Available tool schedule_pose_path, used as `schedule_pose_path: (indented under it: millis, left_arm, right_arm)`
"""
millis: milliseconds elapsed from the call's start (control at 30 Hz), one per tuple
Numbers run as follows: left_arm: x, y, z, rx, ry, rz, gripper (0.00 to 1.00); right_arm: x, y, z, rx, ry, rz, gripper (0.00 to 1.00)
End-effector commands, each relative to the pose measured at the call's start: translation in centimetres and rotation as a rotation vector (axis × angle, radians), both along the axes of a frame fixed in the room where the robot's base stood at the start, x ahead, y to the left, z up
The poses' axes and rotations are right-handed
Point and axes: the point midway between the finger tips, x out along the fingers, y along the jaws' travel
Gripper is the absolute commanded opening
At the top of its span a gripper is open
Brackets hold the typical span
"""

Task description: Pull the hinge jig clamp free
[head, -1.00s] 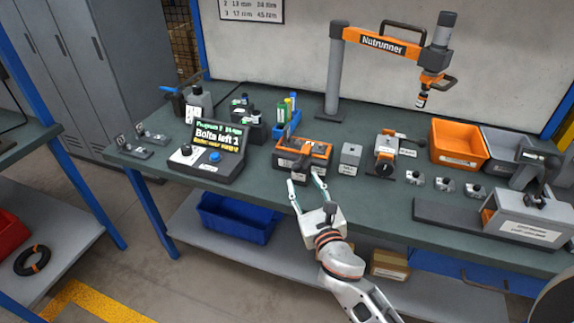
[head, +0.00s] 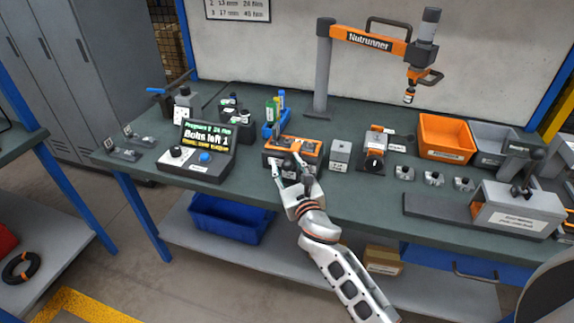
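An orange-topped fixture (head: 309,148) with a dark clamp-like handle at its front stands at the front middle of the bench. I take this for the hinge jig clamp, but its label is too small to read. My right gripper (head: 290,170) is at its front side, pointing away from me. Its two fingers look spread, one on each side of the dark handle. I cannot tell whether they touch it, and the gripper hides part of the fixture's front. My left gripper is not in view.
A control box with a lit screen (head: 206,140) stands left of the fixture. A grey block (head: 340,154) is close on its right. A grey stand with a black lever (head: 520,205) is far right. The nutrunner arm (head: 376,42) overhangs the back. Bench space in front is narrow.

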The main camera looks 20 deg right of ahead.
Motion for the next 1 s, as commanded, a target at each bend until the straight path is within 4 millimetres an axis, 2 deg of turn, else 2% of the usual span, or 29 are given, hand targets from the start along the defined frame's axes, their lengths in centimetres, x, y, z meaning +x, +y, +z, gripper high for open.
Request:
schedule_pose_path:
  millis: [33, 100, 133, 267, 500, 733, 767, 800, 1000]
  left_arm:
    - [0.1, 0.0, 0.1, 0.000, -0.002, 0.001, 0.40]
    - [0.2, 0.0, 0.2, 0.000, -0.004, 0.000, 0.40]
    - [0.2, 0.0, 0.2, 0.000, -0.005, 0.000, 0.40]
    - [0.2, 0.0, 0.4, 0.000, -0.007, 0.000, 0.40]
    - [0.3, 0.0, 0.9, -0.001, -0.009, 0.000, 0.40]
    - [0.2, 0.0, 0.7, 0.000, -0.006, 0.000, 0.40]
    - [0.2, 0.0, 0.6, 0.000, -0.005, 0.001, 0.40]
    - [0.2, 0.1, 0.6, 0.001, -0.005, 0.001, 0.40]
    - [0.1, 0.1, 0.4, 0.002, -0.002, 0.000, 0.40]
  right_arm:
    - [0.0, 0.0, 0.0, 0.000, 0.000, 0.000, 0.24]
    - [0.0, 0.0, 0.0, 0.000, 0.000, 0.001, 0.06]
    - [0.0, 0.1, 0.0, 0.001, 0.000, 0.001, 0.00]
    - [-0.1, 0.2, 0.0, 0.002, 0.001, 0.004, 0.00]
    - [-2.3, 1.9, 0.1, 0.003, -0.001, 0.007, 0.00]
    - [-2.4, 2.1, 0.0, 0.007, -0.001, 0.010, 0.00]
    - [-2.4, 2.1, 0.0, 0.007, -0.001, 0.010, 0.29]
    - [-2.4, 2.1, 0.0, 0.007, -0.001, 0.010, 0.39]
    - [-2.4, 1.9, 0.0, 0.004, -0.001, 0.006, 0.39]
